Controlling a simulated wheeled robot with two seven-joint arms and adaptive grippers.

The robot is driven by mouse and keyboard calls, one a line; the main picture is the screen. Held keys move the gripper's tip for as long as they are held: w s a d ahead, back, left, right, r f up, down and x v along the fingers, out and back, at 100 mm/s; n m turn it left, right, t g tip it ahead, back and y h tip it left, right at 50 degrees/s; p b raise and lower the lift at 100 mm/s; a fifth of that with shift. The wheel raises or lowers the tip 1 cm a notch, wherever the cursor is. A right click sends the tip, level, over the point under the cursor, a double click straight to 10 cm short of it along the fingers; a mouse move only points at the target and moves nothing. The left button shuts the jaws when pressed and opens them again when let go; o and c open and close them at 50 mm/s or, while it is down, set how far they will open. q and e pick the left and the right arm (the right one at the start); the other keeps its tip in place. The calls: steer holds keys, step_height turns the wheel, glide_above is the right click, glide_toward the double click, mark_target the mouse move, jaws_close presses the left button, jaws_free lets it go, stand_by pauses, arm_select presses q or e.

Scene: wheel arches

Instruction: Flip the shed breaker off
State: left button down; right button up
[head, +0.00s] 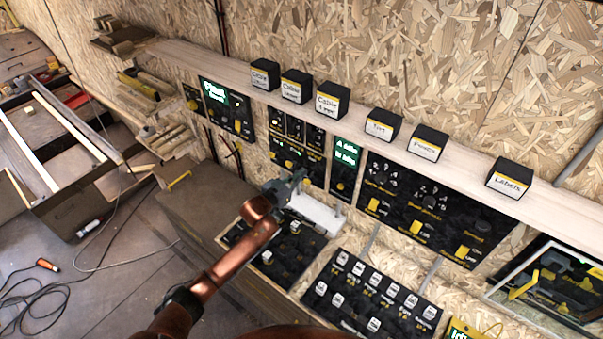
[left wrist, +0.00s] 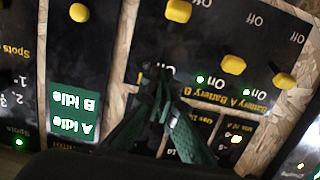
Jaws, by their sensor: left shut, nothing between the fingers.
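My left gripper (head: 298,178) is shut and empty, in front of the black switch panel (head: 297,128) on the back wall. In the left wrist view, upside down, the closed fingertips (left wrist: 166,73) are over that panel, near its yellow switches (left wrist: 233,64). Text there reads "Battery A", "Battery B", "On" and "Off", with green lights lit beside two switches. I cannot read a shed label in either view, so I cannot tell which switch is the shed breaker. Contact between fingertips and panel cannot be told. My right gripper is not in view.
A green display (head: 345,153) reading "A Idle, B Idle" is right of the panel. A wide panel with yellow switches (head: 416,227) is further right. A lower panel (head: 372,290) holds several pale labelled parts. Black labelled boxes (head: 331,100) stand on the wooden ledge (head: 220,71).

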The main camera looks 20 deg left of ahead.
arm_select(q)
steer(key=s+a+f+b, duration=0.2)
steer(key=s+a, duration=0.1)
steer(key=s, duration=0.6)
steer(key=shift+a, duration=0.25)
steer(key=shift+s, duration=0.1)
